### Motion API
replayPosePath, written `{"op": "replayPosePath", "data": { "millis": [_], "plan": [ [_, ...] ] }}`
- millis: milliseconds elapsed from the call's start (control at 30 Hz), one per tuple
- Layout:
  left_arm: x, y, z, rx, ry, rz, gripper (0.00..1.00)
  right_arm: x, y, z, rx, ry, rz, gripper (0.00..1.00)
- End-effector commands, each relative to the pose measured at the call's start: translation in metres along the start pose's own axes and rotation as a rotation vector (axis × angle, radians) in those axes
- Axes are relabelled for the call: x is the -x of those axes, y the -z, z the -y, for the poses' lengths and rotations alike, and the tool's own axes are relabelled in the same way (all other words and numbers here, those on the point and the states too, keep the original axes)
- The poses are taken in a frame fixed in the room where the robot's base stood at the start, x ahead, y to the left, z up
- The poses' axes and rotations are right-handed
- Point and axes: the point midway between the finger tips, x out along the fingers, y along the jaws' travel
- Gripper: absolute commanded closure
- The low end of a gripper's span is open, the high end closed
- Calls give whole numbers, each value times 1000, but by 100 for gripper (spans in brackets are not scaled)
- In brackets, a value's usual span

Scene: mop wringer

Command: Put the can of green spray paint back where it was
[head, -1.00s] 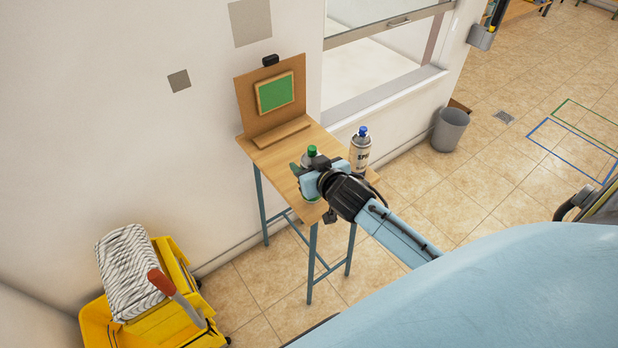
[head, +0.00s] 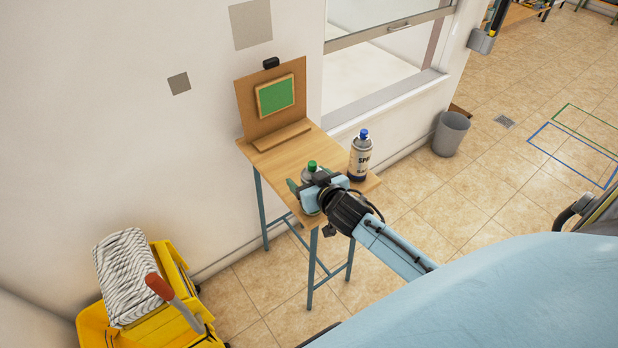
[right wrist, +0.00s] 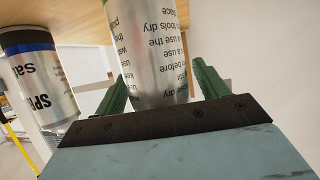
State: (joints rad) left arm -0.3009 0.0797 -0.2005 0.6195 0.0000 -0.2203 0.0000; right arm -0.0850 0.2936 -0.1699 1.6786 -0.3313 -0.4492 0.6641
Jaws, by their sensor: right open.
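The green-capped spray can (head: 311,171) is upright at the near end of the small wooden table (head: 283,158). In the right wrist view, the silver can body (right wrist: 152,60) stands between the two green fingers (right wrist: 158,85), which are open. The can's base is hidden, so I cannot tell for certain that it rests on the tabletop. A blue-capped spray can (head: 360,157) stands on the table to the right; it also shows in the right wrist view (right wrist: 36,85). My left gripper is not in view.
A brown board with a green panel (head: 275,95) stands at the table's back by the wall. A yellow mop wringer bucket (head: 172,262) with a mop is at lower left. A grey bin (head: 451,134) stands beyond the table.

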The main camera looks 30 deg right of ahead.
Motion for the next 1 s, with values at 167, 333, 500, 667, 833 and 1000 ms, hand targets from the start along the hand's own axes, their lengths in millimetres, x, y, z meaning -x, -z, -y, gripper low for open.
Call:
{"op": "replayPosePath", "data": {
  "millis": [167, 333, 500, 667, 833, 1000],
  "plan": [
    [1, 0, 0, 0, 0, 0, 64, 1, 2, 0, 1, 0, -1, 27],
    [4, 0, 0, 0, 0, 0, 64, 16, 2, 0, -1, 1, 1, 27],
    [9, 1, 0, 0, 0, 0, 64, 50, 2, 0, -1, 0, 2, 27],
    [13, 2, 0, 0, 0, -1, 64, 83, 3, 0, 0, 0, 1, 27],
    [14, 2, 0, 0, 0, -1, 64, 108, 3, 0, -1, 0, 1, 27],
    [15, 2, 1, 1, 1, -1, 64, 120, 3, 0, 1, -1, -1, 27]
  ]
}}
